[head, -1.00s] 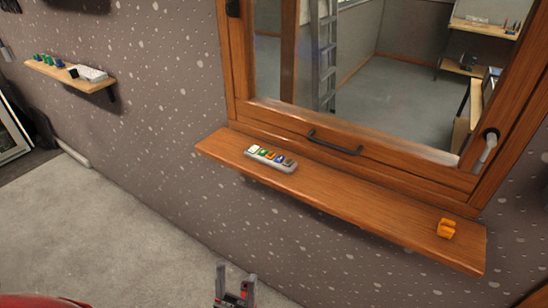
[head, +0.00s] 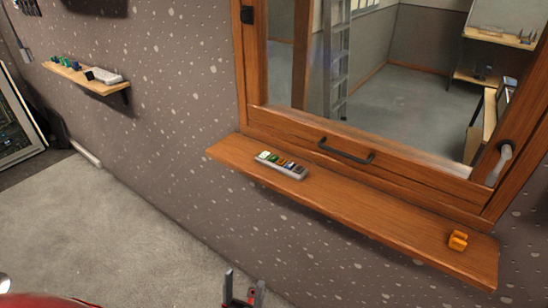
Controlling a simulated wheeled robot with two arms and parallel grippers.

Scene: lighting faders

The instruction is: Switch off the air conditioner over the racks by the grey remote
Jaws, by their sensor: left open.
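The air conditioner and the racks cannot be made out. My right gripper is out of view.
The wooden sill (head: 350,212) juts from the speckled wall under a framed window with a black handle (head: 346,153). A small orange object (head: 457,240) sits at its right end. A wall shelf (head: 72,75) at left holds small items. Grey floor at left is clear.

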